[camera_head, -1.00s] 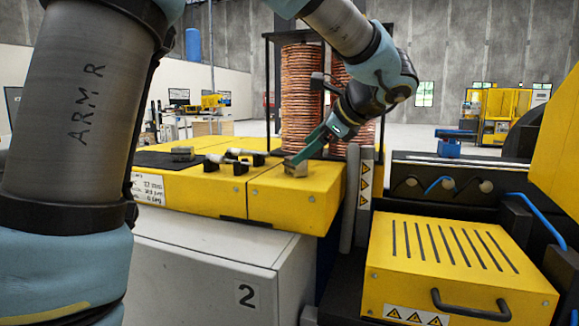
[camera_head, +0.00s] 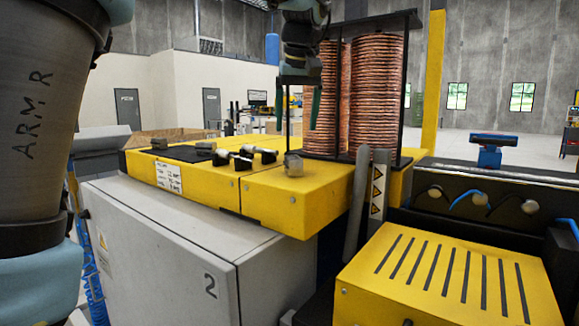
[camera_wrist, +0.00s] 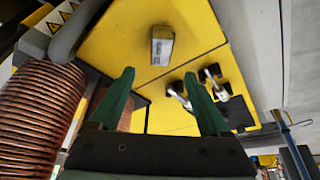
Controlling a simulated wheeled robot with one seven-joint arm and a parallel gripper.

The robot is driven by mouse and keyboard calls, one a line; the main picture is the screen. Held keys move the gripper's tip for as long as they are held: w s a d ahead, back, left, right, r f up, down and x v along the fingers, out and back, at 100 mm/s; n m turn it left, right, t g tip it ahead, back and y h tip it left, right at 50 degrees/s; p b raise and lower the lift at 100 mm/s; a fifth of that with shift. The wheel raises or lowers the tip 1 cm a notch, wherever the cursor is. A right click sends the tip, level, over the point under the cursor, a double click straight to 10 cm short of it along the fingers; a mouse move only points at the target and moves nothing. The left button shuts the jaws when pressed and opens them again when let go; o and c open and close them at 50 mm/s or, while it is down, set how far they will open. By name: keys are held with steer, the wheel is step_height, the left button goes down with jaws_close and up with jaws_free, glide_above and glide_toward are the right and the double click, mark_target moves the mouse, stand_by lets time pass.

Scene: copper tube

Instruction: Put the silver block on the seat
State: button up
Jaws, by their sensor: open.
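A small silver block (camera_head: 293,165) sits on the yellow top near its front right corner, in front of the copper coils. In the wrist view the silver block (camera_wrist: 162,46) lies on bare yellow surface beyond my fingertips. My gripper (camera_head: 298,122) hangs above it, fingers pointing down, open and empty. In the wrist view my gripper's (camera_wrist: 159,74) green fingers are spread wide, with nothing between them. I cannot tell which spot is the seat.
Two black-and-silver clamp-like parts (camera_head: 241,160) lie between the mat and the block. Tall copper coils (camera_head: 375,95) in a black frame stand close behind and right of the block. A grey post (camera_head: 357,200) and a slotted yellow box (camera_head: 450,275) are at the right.

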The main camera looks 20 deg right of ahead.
mark_target(294, 157)
steer(key=x, duration=0.3)
steer(key=shift+s+p+x, duration=0.2)
steer(key=shift+p+x, duration=0.95)
steer(key=shift+x, duration=1.6)
steer(key=shift+a+f, duration=0.1)
steer(key=shift+c, duration=0.2)
jaws_close()
